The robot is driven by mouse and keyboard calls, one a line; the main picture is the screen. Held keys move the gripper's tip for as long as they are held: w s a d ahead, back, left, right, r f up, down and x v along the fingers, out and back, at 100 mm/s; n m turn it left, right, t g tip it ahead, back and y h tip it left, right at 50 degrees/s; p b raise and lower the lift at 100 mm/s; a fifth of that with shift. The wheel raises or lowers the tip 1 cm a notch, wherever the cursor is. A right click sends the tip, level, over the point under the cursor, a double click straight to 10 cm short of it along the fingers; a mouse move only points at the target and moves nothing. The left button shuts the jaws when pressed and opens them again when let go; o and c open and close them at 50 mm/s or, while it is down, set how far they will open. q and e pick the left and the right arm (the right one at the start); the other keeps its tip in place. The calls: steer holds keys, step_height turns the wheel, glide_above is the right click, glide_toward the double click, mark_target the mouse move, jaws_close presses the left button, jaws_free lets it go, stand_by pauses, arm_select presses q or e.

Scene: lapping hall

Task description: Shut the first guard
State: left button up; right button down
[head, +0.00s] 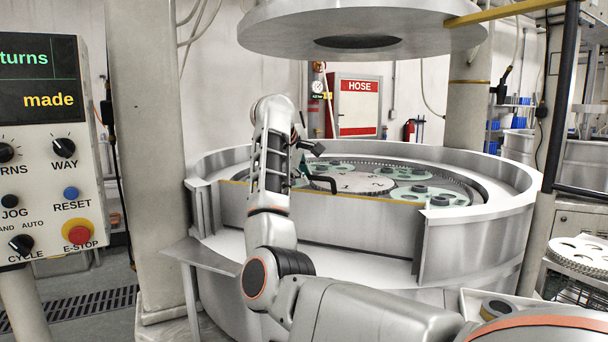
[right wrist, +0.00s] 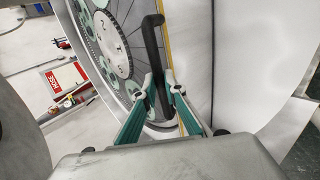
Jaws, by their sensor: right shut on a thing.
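The guard (head: 350,225) is a curved grey metal panel with a yellow top edge at the front of the round lapping machine. A black bar handle (head: 332,180) stands at its top edge, partly hidden by my right arm. In the right wrist view the handle (right wrist: 153,40) runs between the green fingers of my right gripper (right wrist: 163,88), which are shut on it. In the head view my right gripper (head: 312,148) is small and partly hidden behind its own wrist. My left gripper is not in view.
Inside the machine lies a lapping plate (head: 350,183) with several green carriers. A large round upper plate (head: 360,35) hangs above. A control panel (head: 50,150) with a red E-stop stands at the left, beside a grey column (head: 150,150). A metal shelf (head: 205,255) juts out at front left.

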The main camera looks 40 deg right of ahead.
steer(key=shift+s+d+r, duration=0.15)
steer(key=shift+d+r, duration=0.1)
steer(key=shift+r, duration=0.2)
steer(key=shift+s+d+r, duration=0.1)
steer(key=shift+d+r, duration=0.1)
steer(key=shift+r, duration=0.25)
steer(key=c, duration=2.4)
jaws_free()
steer(key=shift+w+d+f, duration=0.25)
steer(key=shift+w+f, duration=0.05)
steer(key=shift+f, duration=0.05)
steer(key=v, duration=1.2)
steer(key=shift+a+f, duration=0.35)
steer(key=shift+w, duration=0.15)
